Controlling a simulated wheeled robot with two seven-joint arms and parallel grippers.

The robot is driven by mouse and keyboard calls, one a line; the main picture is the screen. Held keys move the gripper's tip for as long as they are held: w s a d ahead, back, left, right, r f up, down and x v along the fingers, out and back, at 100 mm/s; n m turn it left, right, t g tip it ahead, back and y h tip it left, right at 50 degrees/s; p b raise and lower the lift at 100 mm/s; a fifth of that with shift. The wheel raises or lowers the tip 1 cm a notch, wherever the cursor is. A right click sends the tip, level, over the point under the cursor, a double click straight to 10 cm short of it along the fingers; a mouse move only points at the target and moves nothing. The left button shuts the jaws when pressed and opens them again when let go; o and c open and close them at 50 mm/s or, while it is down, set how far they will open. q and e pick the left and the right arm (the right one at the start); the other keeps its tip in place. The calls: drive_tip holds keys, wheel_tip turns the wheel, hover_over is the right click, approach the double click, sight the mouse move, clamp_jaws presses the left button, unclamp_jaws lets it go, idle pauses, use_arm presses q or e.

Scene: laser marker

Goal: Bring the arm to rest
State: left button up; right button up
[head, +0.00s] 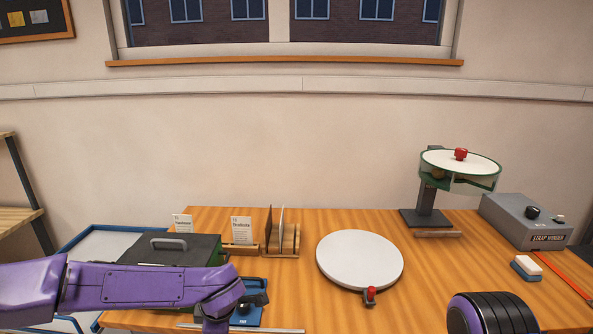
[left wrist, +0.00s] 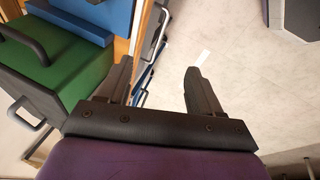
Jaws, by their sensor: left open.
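My left arm enters the head view from the lower left, a purple link reaching across the table's left front corner. Its hand is cut off or hidden there. In the left wrist view my left gripper (left wrist: 158,75) has its two dark fingers spread apart with nothing between them. It hangs past the table's edge, with pale floor beyond the fingers. A green box (left wrist: 75,55) with a dark handle is left of the fingers, apart from them. Of my right arm only a purple and black rounded part shows at the bottom right of the head view; its gripper is out of view.
The wooden table (head: 300,300) holds a dark lidded box (head: 170,248), a white round plate (head: 360,258) with a red knob, a raised round stand (head: 460,163), a grey strap winder box (head: 530,222) and a card rack (head: 283,240). A blue-rimmed tray (head: 95,243) is at left.

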use_arm(q)
drive_tip(key=s+a+f+m+t+y+b, duration=0.1)
drive_tip(key=s+a+f+m+t, duration=0.15)
drive_tip(key=s+f, duration=0.45)
drive_tip(key=s+a+f+m+t+b, duration=0.1)
drive_tip(key=s+f+m+b, duration=0.15)
drive_tip(key=f, duration=0.85)
drive_tip(key=s+a+f+m+g, duration=0.1)
drive_tip(key=s+a+f+m, duration=0.1)
drive_tip(key=s, duration=0.5)
drive_tip(key=s+a+f+m+g+b, duration=0.1)
drive_tip(key=s+a+f+m, duration=0.2)
drive_tip(key=s, duration=0.4)
drive_tip(key=s+a+f+m+g+b, duration=0.1)
drive_tip(key=s+a+f+m, duration=0.1)
drive_tip(key=s+f, duration=0.3)
drive_tip(key=s+a, duration=0.1)
drive_tip(key=s, duration=0.2)
drive_tip(key=shift+a+f+m, duration=0.3)
drive_tip(key=shift+a+f, duration=0.05)
drive_tip(key=shift+a, duration=0.05)
